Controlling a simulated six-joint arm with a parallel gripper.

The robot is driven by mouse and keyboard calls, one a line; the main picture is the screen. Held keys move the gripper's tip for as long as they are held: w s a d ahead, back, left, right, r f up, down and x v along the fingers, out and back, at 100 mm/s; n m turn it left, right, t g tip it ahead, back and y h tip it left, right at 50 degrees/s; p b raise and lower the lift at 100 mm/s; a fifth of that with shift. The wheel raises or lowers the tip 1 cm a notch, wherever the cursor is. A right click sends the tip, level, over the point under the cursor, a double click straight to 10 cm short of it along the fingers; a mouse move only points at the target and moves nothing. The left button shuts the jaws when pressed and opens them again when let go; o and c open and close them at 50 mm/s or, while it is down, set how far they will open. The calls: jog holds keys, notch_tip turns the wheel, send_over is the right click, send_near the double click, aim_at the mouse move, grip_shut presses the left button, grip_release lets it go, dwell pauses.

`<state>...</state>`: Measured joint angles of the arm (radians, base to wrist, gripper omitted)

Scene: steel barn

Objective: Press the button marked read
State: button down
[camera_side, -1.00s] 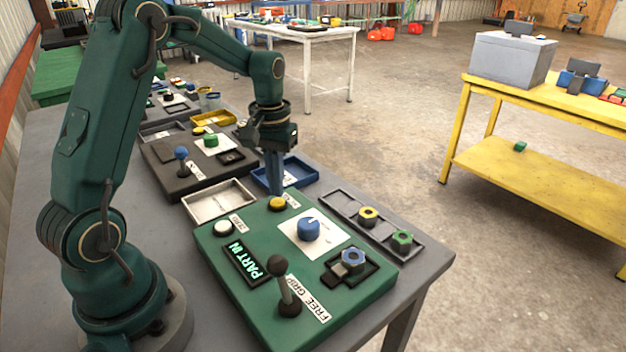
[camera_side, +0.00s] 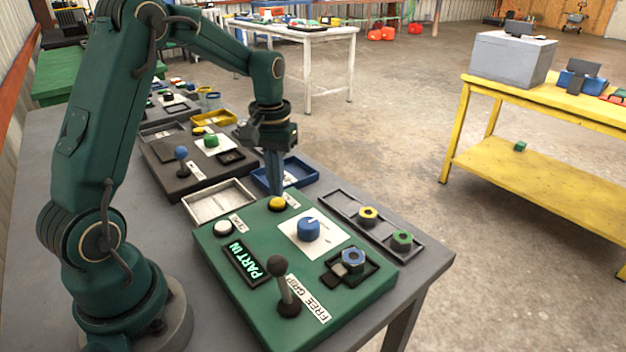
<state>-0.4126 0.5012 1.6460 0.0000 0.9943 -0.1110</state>
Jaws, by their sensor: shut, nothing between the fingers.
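The green panel (camera_side: 215,262) on the grey bench carries a yellow button (camera_side: 277,204) near its back edge and a white button (camera_side: 224,229) at its left. A small label beside each button is too small or too covered to read surely. My gripper (camera_side: 275,193) is shut and empty, pointing down with its fingertips at the yellow button. I cannot tell whether they touch it or hover just above. A lit display (camera_side: 247,264) on the panel reads "PART IN".
The panel also holds a blue knob (camera_side: 308,229), a dark lever (camera_side: 284,287) marked "FREE GRIP", and a blue nut (camera_side: 352,259) in a black recess. A blue tray (camera_side: 309,174) and a white tray (camera_side: 215,205) lie behind. A dark tray (camera_side: 336,205) with nuts is at right.

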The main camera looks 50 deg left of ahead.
aim_at(279, 202)
jog(key=shift+f, duration=0.95)
dwell(0.6)
notch_tip(279, 202, up, 8)
jog(key=shift+f, duration=0.2)
dwell(0.9)
dwell(0.4)
jog(key=s+d+r+m+t, duration=0.3)
jog(key=s+d+r, duration=0.2)
jog(key=d+r, duration=0.35)
jog(key=s+d+f+m+t, duration=0.2)
jog(key=s+d+f+m, duration=0.1)
jog(key=s, duration=0.5)
jog(key=shift+s+d+f+t, duration=0.35)
jog(key=shift+d+f, duration=0.2)
jog(key=shift+f, duration=0.35)
